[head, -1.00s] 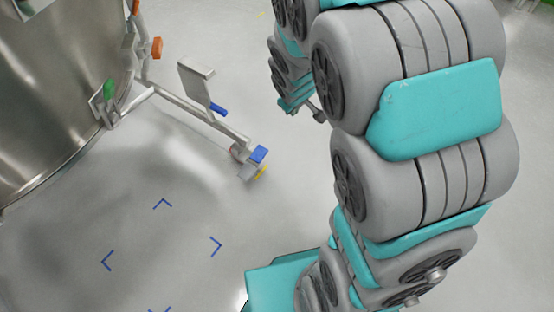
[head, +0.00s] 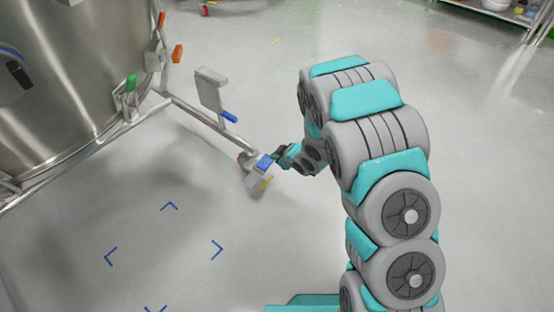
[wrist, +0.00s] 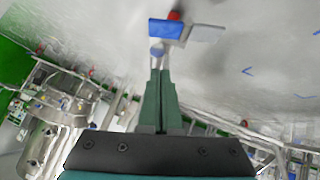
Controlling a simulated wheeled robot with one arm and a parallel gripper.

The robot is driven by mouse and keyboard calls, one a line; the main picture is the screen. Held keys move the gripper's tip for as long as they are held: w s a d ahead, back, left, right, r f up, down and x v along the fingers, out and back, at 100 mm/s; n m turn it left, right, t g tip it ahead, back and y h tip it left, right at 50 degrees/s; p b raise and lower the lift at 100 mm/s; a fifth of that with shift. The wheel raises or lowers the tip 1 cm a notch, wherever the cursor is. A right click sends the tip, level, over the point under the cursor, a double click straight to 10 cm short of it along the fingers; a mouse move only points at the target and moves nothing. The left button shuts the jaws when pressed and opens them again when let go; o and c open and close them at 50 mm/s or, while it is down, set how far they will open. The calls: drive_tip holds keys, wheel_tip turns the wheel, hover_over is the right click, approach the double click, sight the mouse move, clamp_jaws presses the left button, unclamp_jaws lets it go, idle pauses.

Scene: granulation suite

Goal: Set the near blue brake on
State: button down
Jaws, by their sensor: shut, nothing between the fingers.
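The near blue brake (head: 264,162) is a small blue pedal on the caster at the end of the vessel frame's leg. It also shows as a blue plate in the wrist view (wrist: 166,29), with a grey plate beside it. My gripper (head: 280,156) is just right of the pedal in the head view. In the wrist view my gripper's dark green fingers (wrist: 160,66) are together and empty, pointing at the pedal. I cannot tell whether the fingertips touch it. The caster wheel is mostly hidden.
A steel vessel (head: 75,80) stands at left on its tubular frame. A grey bracket (head: 211,90) and another blue part (head: 229,117) sit farther up the leg. Blue floor corner marks (head: 217,249) lie in front. The floor at right is clear, with a shelf (head: 500,12) far back.

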hover_over(265, 159)
drive_tip(key=s, duration=0.3)
drive_tip(key=f, duration=0.6)
drive_tip(key=shift+s+d+f, duration=0.1)
drive_tip(key=shift+s+d, duration=0.1)
drive_tip(key=shift+d, duration=0.1)
drive_tip(key=shift+w+d+f, duration=0.15)
drive_tip(key=shift+d+f, duration=0.05)
drive_tip(key=shift+f, duration=0.35)
drive_tip(key=shift+w+d+f, duration=0.1)
drive_tip(key=shift+d+f, duration=0.05)
drive_tip(key=shift+f, duration=0.35)
drive_tip(key=shift+w+d+f+b, duration=0.15)
drive_tip(key=shift+f+b, duration=0.15)
drive_tip(key=shift+f, duration=0.45)
